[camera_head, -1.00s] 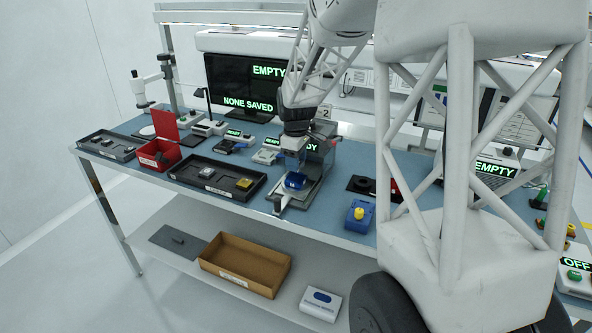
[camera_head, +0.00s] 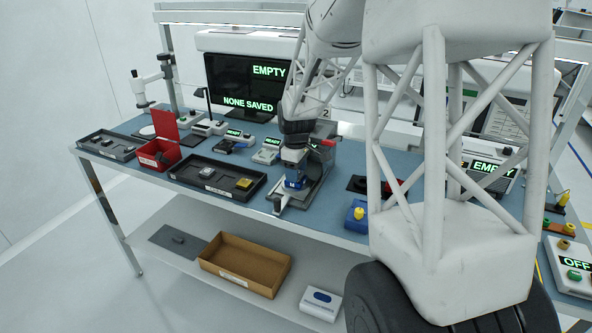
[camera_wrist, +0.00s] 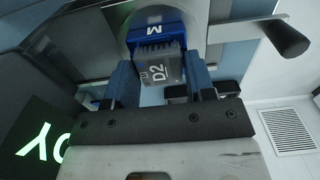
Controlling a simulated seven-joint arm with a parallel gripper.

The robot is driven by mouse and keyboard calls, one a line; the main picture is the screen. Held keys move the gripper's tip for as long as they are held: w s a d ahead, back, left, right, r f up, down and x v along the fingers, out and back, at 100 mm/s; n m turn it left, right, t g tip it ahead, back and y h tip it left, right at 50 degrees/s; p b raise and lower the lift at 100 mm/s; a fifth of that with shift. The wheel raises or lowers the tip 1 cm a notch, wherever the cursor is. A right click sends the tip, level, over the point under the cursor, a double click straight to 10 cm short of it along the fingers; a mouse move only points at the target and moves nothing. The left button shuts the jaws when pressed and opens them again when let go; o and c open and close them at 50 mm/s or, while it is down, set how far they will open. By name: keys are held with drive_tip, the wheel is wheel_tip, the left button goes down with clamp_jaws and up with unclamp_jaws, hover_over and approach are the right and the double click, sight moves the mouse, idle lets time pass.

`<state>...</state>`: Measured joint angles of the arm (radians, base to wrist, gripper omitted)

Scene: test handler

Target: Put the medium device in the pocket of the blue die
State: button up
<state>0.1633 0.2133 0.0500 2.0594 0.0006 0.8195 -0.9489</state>
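The blue die (camera_head: 295,184), marked M in the wrist view (camera_wrist: 150,29), sits in the grey test fixture (camera_head: 312,186) on the bench. My gripper (camera_head: 294,164) is directly above it, pointing down. In the wrist view my gripper (camera_wrist: 163,82) has its two blue-grey fingers on either side of a dark grey device (camera_wrist: 160,68) marked D2, and looks shut on it. The device's far end, with its row of pins, overlaps the blue die in that view. The pocket is hidden, so I cannot tell whether the device touches it.
A black lever knob (camera_wrist: 290,40) stands out to the right of the die. A dark tray (camera_head: 220,189) with a grey and a yellow item lies left of the fixture. A red bin (camera_head: 157,157) stands further left. A blue box with a yellow button (camera_head: 358,215) is on the right.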

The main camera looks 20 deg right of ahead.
drive_tip(key=o, duration=0.3)
drive_tip(key=shift+r, duration=0.15)
wheel_tip(320, 180, up, 12)
idle(0.8)
idle(0.5)
